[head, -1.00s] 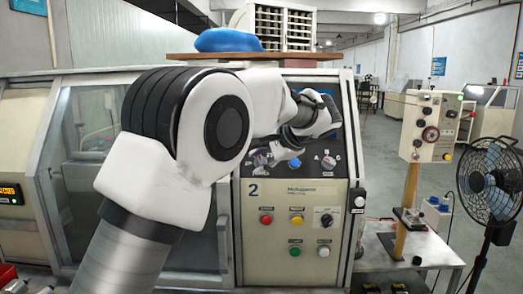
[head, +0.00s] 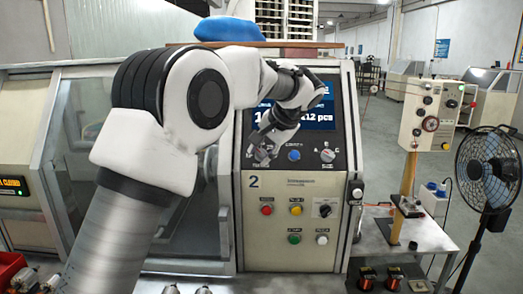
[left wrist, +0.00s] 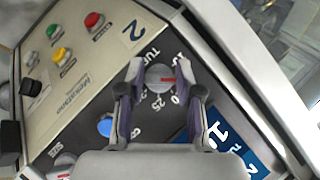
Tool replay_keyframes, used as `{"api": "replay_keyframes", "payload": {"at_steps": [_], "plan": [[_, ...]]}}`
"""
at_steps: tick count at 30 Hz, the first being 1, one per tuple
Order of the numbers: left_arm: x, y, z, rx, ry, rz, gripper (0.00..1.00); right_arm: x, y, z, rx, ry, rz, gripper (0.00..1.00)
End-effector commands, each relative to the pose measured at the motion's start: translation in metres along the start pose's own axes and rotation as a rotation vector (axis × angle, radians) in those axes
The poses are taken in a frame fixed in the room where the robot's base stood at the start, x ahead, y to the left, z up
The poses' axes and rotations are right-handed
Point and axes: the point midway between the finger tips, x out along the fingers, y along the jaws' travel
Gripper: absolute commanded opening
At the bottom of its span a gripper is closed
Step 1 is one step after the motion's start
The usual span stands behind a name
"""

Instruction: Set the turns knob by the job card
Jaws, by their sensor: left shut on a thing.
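The turns knob (left wrist: 160,77) is a grey round knob with a red pointer mark on the dark control panel (left wrist: 85,150). Printed numbers around it include 25, with the start of a "TUR" label beside it; other marks are partly covered. My left gripper (left wrist: 158,68) has one finger on each side of the knob and is shut on it. I cannot make out a job card. My right gripper is not in view.
Above is a blue display (head: 318,118), partly covered by my arm. Lower are coloured buttons (head: 296,209). A fan (head: 488,172) and a side table (head: 420,235) stand at right.

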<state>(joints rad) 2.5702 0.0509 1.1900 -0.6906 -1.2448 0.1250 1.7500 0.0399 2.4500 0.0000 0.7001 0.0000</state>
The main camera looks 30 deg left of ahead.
Motion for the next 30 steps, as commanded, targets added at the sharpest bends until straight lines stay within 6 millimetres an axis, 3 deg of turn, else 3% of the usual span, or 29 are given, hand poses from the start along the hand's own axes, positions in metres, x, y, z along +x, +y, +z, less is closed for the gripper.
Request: {"api": "replay_keyframes", "payload": {"at_steps": [7, 8, 9, 10, 20, 23, 30], "plan": [[0.004, 0.003, 0.002, 0.004, -0.009, 0.005, 0.0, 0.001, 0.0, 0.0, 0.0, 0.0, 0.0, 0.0], [0.004, 0.003, 0.002, 0.004, -0.009, 0.005, 0.41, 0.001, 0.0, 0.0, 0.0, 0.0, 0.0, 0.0], [0.004, 0.003, 0.002, 0.004, -0.009, 0.005, 0.56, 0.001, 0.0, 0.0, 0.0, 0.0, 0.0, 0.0], [0.004, 0.003, 0.001, 0.004, -0.008, 0.004, 0.6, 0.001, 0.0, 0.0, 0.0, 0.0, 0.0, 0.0], [-0.002, 0.001, 0.001, 0.002, -0.003, 0.001, 0.6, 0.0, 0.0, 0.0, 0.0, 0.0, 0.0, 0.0], [-0.015, 0.001, -0.001, 0.0, -0.001, 0.001, 0.6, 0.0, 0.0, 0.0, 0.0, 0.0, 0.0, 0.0], [-0.073, 0.001, -0.002, 0.002, -0.002, 0.001, 0.6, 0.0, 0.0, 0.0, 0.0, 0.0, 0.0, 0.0]]}}
